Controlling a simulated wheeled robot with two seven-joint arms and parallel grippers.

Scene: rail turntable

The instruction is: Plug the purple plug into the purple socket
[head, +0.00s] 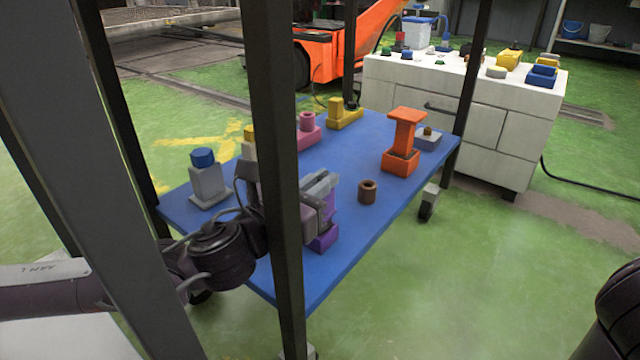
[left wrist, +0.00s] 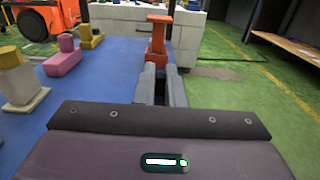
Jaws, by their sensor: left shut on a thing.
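My left gripper (head: 322,188) is over the near right part of the blue table, its fingers pointing away to the right. It is shut on a purple piece (head: 333,196), most likely the purple plug, which is mostly hidden by the fingers. Another purple part, likely the purple socket (head: 325,238), shows low on the table right under the gripper. I cannot tell whether the plug is in the socket or just above it. In the left wrist view the two grey fingers (left wrist: 160,88) are close together, and no purple shows clearly. My right gripper is not in view.
The blue table (head: 350,170) holds a brown ring (head: 367,191), an orange piece (head: 404,135) in an orange base, a pink block (head: 308,128), a yellow block (head: 345,115) and a grey block with blue top (head: 205,175). Dark posts (head: 275,150) stand before the table. A white cabinet (head: 470,100) is behind.

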